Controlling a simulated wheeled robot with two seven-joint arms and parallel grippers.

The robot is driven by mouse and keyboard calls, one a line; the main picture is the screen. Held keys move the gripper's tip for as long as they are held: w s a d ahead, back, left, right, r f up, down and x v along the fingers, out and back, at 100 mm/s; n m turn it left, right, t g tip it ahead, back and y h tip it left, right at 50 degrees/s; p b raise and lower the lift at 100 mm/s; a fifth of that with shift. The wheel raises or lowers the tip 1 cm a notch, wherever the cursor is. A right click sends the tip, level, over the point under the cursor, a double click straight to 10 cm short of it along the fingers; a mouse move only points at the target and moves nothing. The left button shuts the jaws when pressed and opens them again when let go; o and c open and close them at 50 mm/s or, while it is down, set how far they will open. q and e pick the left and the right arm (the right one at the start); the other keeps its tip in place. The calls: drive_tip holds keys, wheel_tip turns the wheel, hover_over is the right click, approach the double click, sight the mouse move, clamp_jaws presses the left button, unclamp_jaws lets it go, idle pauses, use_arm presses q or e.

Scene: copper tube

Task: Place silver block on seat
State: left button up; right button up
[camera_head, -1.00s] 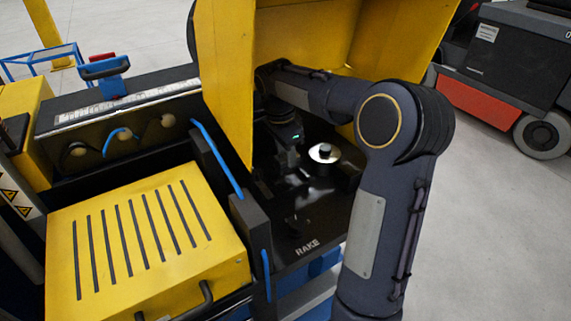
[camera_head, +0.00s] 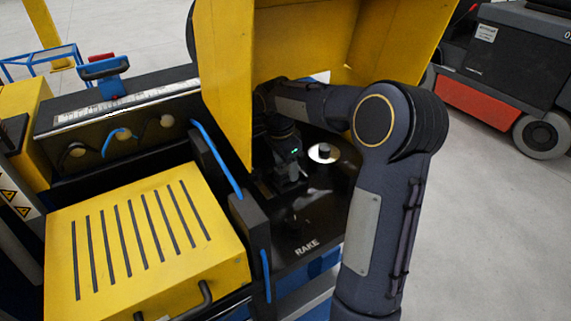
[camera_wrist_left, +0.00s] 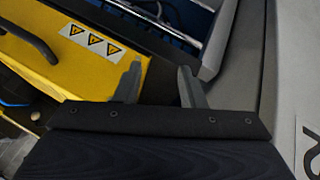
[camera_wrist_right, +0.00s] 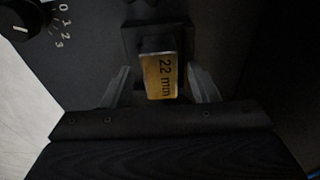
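In the right wrist view, a block (camera_wrist_right: 160,76) with a gold-tinted, shiny face marked "22 mm" stands between the fingers of my right gripper (camera_wrist_right: 158,90). Dark gaps show between the block and both fingers. A black square base (camera_wrist_right: 131,38) is right behind the block; I cannot tell whether the block rests in it. In the head view my right gripper (camera_head: 292,182) is low inside the yellow-hooded machine, and the block cannot be made out there. My left gripper (camera_wrist_left: 160,72) is open and empty.
A black panel lettered "RAKE" (camera_head: 307,247) lies at the machine's front. A silver disc with a dark knob (camera_head: 323,152) is right of my right gripper. The yellow hood (camera_head: 225,80) walls the left and back. A yellow slotted cover (camera_head: 145,240) is at left.

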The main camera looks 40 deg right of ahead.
sight(281, 170)
drive_tip(key=shift+r, duration=0.2)
wheel_tip(281, 170, up, 12)
drive_tip(key=a, duration=0.1)
drive_tip(key=shift+a+p, duration=0.25)
drive_tip(key=shift+p, duration=0.15)
drive_tip(key=shift+f, duration=0.15)
